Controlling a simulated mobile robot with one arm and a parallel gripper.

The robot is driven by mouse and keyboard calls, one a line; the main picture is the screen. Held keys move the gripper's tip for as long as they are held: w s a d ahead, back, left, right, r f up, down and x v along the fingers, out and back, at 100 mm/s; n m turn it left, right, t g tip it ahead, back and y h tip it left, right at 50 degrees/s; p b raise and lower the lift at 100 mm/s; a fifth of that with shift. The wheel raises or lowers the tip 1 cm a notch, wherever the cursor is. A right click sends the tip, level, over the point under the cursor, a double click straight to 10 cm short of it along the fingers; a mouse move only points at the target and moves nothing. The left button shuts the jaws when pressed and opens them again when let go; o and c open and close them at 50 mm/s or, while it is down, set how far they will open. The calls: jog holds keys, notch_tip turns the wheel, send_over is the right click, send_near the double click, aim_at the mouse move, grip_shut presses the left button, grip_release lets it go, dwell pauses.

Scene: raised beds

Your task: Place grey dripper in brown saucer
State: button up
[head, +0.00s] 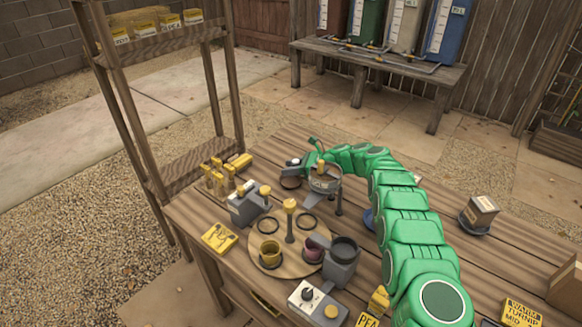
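My green segmented arm reaches from the lower right to the far side of the wooden table. My gripper (308,156) is at its far end, small and partly hidden by the arm, so its fingers do not show clearly. A small pale grey and dark object (293,162) is just left of the gripper; it may be the grey dripper, and I cannot tell whether it is held. A dark round dish or ring (291,182) lies below it in the picture. I cannot make out for sure which thing is the brown saucer.
A grey round stand (325,182) is close below the gripper. A grey holder (343,262) and a control box (312,303) are nearer. A carton (482,208) stands right.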

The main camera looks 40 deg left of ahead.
jog(key=o, duration=0.3)
jog(key=shift+r, duration=0.1)
jog(key=shift+r, duration=0.45)
jog(key=v, duration=1.2)
jog(key=shift+f, duration=0.1)
